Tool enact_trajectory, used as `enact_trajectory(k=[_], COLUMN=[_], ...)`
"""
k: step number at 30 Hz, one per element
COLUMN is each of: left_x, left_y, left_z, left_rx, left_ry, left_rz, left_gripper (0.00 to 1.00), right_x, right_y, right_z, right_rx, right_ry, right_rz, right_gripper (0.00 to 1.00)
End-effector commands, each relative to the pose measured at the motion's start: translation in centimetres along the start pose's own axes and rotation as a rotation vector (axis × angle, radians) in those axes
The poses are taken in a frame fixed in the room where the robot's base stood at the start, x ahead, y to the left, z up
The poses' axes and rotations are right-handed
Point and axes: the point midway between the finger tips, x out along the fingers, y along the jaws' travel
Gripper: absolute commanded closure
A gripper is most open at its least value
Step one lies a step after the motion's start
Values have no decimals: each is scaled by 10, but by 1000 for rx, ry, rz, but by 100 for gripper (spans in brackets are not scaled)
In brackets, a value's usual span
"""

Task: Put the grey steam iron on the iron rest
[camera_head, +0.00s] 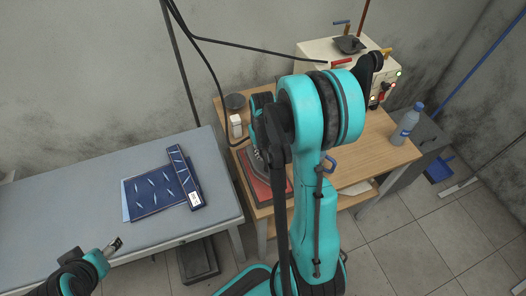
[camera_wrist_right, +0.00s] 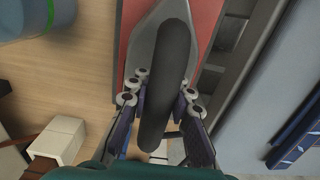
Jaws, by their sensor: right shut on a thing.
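The grey steam iron (camera_wrist_right: 149,50) shows in the right wrist view, with its black handle (camera_wrist_right: 170,60) running between the fingers of my right gripper (camera_wrist_right: 164,112). That gripper is shut on the handle. The red iron rest (camera_wrist_right: 126,22) shows under and on both sides of the iron; I cannot tell whether they touch. In the head view the rest (camera_head: 279,190) is at the table's left front, and my right arm hides most of the iron. My left gripper (camera_head: 114,246) is away at the lower left, over the ironing table's front, its opening unclear.
The wooden table (camera_head: 388,150) carries a steam generator (camera_head: 318,48) and a water bottle (camera_head: 406,124). A grey padded table (camera_head: 75,178) with folded blue cloth (camera_head: 152,190) stands at left. Hoses hang behind my right arm.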

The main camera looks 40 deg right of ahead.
Motion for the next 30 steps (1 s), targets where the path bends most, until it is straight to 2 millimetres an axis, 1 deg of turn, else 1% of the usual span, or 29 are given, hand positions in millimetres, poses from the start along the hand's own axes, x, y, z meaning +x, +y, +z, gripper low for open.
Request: enact_trajectory(k=[4,8,9,11,12,23,26,29,30], left_x=[-1,1,1,1,1,0,-4,-9,-11], left_y=[0,0,0,0,0,0,0,0,0], left_z=[-1,1,1,1,1,0,-3,-6,-8], left_rx=[0,0,0,0,0,0,0,0,0], left_ry=[0,0,0,0,0,0,0,0,0], left_rz=[0,0,0,0,0,0,0,0,0], left_gripper=[37,37,37,37,37,37,37,37,37], right_x=[-2,1,2,1,1,-1,-10,-29,-38], right_y=[0,0,0,0,0,0,0,0,0], right_z=[0,0,0,0,0,0,0,0,0], right_rx=[0,0,0,0,0,0,0,0,0], right_ry=[0,0,0,0,0,0,0,0,0], right_rz=[0,0,0,0,0,0,0,0,0], right_gripper=[100,100,77,62,58,58,58,58,58])
